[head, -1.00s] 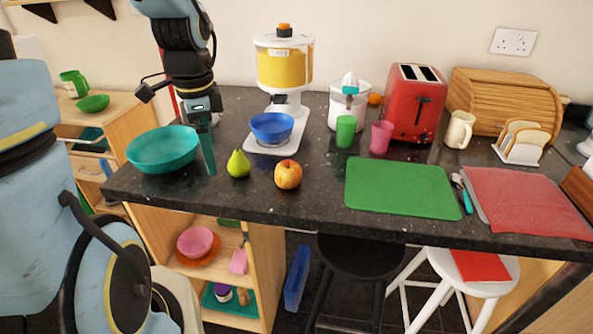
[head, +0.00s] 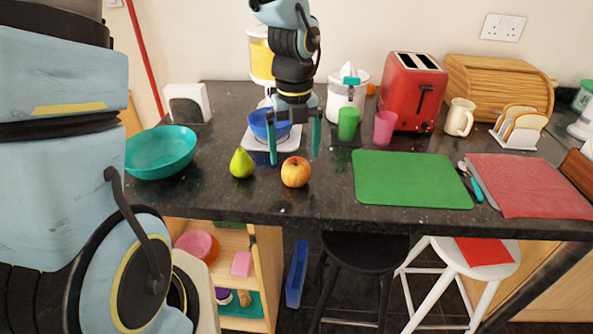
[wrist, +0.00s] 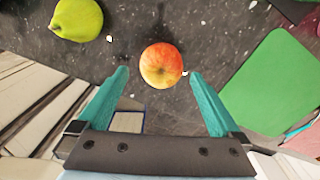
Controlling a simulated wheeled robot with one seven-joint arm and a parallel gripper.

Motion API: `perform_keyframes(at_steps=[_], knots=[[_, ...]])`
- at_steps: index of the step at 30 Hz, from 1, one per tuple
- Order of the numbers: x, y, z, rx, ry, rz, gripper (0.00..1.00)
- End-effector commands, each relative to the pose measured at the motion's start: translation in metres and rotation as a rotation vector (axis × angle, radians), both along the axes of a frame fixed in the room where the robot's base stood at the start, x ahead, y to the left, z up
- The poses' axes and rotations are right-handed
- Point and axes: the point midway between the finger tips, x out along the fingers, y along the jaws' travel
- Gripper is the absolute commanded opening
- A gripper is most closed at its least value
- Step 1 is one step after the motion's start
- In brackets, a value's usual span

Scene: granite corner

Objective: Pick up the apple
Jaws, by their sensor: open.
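A red and yellow apple (head: 295,172) sits on the dark granite counter, right of a green pear (head: 242,163). My gripper (head: 294,156) is open and empty, its two teal fingers pointing down above the counter, in line with the apple and seemingly behind and above it. In the wrist view, the apple (wrist: 161,65) lies just beyond and between the two fingertips, clear of both. The pear (wrist: 77,19) shows at the upper left there. How high the fingertips are above the counter is hard to tell.
A teal bowl (head: 161,153) stands left of the pear. Behind my gripper are a blue bowl (head: 268,124) and a food dispenser. Green (head: 348,123) and pink (head: 385,128) cups, a red toaster (head: 415,92) and a green mat (head: 410,180) are to the right. The counter's front edge lies close before the apple.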

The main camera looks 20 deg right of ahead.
Motion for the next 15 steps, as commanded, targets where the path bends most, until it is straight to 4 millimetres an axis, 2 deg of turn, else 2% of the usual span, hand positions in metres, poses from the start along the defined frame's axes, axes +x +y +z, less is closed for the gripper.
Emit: perform_keyframes(at_steps=[5, 15], knots=[[-0.001, 0.0, -0.011, 0.001, 0.002, 0.0, 1.0], [-0.003, -0.003, -0.054, 0.0, 0.002, 0.002, 1.0]])
